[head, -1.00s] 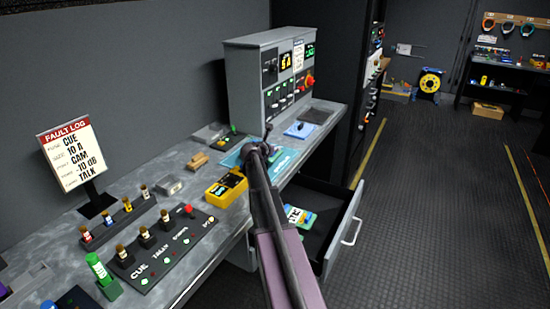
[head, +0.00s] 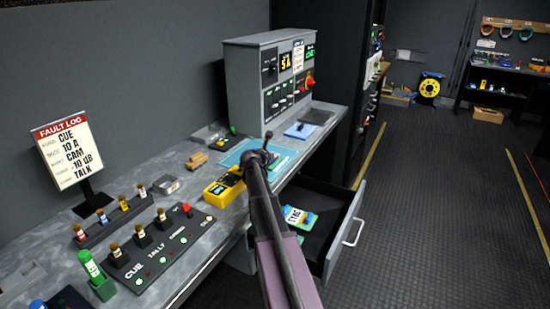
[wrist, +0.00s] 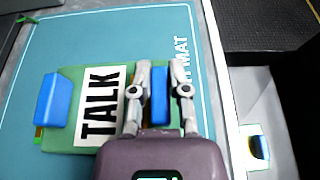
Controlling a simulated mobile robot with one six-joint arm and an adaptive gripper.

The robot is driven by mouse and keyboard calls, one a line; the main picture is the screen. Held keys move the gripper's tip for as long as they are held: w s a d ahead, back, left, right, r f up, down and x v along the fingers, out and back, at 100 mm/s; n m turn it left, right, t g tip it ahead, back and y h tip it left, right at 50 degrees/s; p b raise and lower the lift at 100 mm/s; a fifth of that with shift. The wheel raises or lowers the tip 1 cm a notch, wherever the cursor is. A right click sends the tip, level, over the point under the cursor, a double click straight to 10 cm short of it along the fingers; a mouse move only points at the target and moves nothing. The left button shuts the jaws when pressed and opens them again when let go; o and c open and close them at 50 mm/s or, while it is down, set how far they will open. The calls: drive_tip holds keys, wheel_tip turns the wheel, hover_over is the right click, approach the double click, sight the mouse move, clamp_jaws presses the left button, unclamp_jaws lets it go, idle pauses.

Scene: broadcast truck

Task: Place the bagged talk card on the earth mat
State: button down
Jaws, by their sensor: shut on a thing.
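The talk card (wrist: 100,105) shows in the wrist view as a green board with a white TALK label and a blue block at each end. My gripper (wrist: 160,68) is shut on the card's right blue block. The card is over the teal earth mat (wrist: 120,30), with mat visible above and to its left; I cannot tell whether it touches the mat. I cannot make out the bag. In the head view, the earth mat (head: 233,155) lies on the bench and my arm partly hides it and the card.
Below the bench's right edge, an open drawer (head: 345,235) holds another labelled card (head: 297,216). A blue pad (head: 300,131) lies beyond the mat.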

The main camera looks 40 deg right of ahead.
drive_tip(key=shift+f, duration=0.15)
drive_tip(key=c, duration=0.6)
unclamp_jaws()
drive_tip(key=shift+r, duration=0.2)
drive_tip(key=shift+s+a+r+p, duration=0.25)
drive_tip(key=shift+a+p, duration=0.05)
drive_tip(key=shift+a, duration=0.2)
drive_tip(key=p+v, duration=0.4)
drive_tip(key=v, duration=0.6)
drive_tip(key=shift+s+a+r, duration=0.15)
drive_tip(key=shift+a, duration=0.2)
